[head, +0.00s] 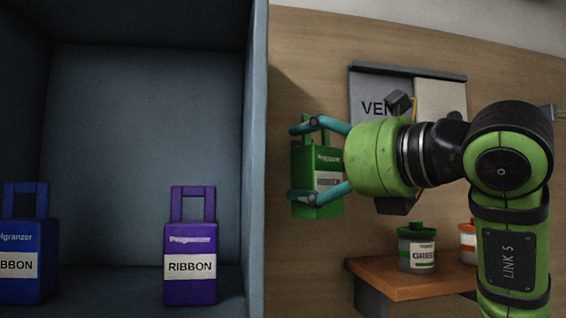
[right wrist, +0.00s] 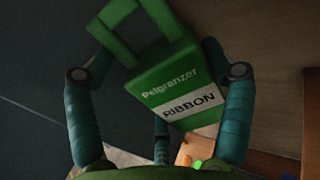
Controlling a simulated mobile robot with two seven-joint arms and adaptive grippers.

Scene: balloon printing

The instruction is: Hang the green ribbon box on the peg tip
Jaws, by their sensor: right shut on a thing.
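The green ribbon box (head: 325,162) is held in the air in the head view, right of the blue-grey cabinet's wall. My right gripper (head: 294,163) is shut on it, with teal fingers above and below in the picture. In the right wrist view the green ribbon box (right wrist: 165,82) looks tilted, its handle toward the upper left and its RIBBON label facing the camera. The gripper's fingers (right wrist: 158,72) stand on both sides of it. I cannot make out the peg tip for sure in either view. My left gripper is not in view.
A blue-grey cabinet (head: 258,150) fills the left, with a purple ribbon box (head: 190,262) and a blue ribbon box (head: 28,245) inside. Below my right arm, a wooden shelf (head: 385,275) bears a green-lidded jar (head: 417,248) and an orange-marked jar (head: 467,240). A board (head: 370,85) hangs behind.

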